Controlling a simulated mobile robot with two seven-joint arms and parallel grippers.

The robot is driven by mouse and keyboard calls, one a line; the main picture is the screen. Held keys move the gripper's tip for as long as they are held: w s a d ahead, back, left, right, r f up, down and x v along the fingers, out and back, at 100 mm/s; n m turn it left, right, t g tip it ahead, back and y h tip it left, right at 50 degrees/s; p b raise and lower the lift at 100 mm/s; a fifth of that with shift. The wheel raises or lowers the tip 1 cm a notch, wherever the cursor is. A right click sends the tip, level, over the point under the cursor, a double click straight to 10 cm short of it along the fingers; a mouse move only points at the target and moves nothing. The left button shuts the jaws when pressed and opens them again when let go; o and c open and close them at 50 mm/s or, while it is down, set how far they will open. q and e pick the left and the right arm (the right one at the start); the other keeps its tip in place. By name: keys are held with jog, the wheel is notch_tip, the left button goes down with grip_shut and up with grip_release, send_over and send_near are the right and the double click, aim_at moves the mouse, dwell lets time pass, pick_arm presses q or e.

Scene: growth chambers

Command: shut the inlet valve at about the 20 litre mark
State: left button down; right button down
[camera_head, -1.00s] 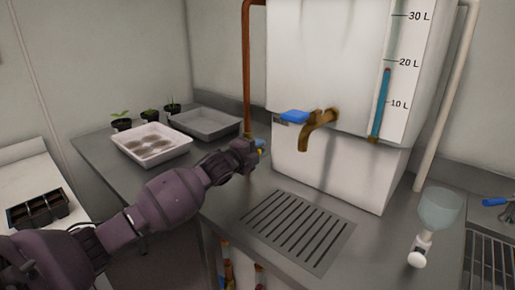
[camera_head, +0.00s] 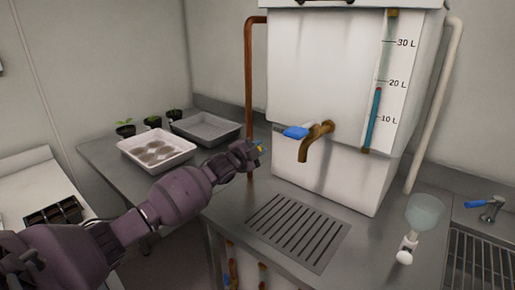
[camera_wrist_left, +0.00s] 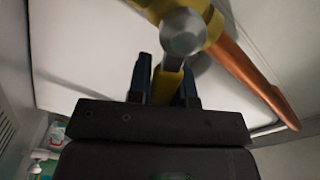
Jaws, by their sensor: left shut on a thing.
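The inlet valve is on the copper pipe (camera_head: 249,80) left of the white tank (camera_head: 318,75). Its yellow lever (camera_wrist_left: 170,84) is between the fingers of my left gripper (camera_wrist_left: 164,82), which is shut on it. The yellow valve body and a round metal end show just above in the left wrist view. In the head view my left gripper (camera_head: 257,150) is at the pipe and hides most of the valve. The blue column in the sight gauge (camera_head: 373,120) tops out just under the 20 L mark. My right gripper is out of view.
A brass tap (camera_head: 317,140) with a blue lever sticks out of the tank, right of my gripper. A slotted drain (camera_head: 298,233) lies below it. A white tray (camera_head: 130,157), a grey tray (camera_head: 190,137) and seedling pots stand at left.

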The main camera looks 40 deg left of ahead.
pick_arm(q)
jog(key=c, duration=1)
grip_release()
jog(key=shift+s, duration=0.1)
jog(key=s, duration=0.3)
jog(key=s+p, duration=0.1)
jog(key=s, duration=0.3)
jog(key=s+a, duration=0.1)
jog(key=s, duration=0.2)
jog(key=shift+s, duration=0.3)
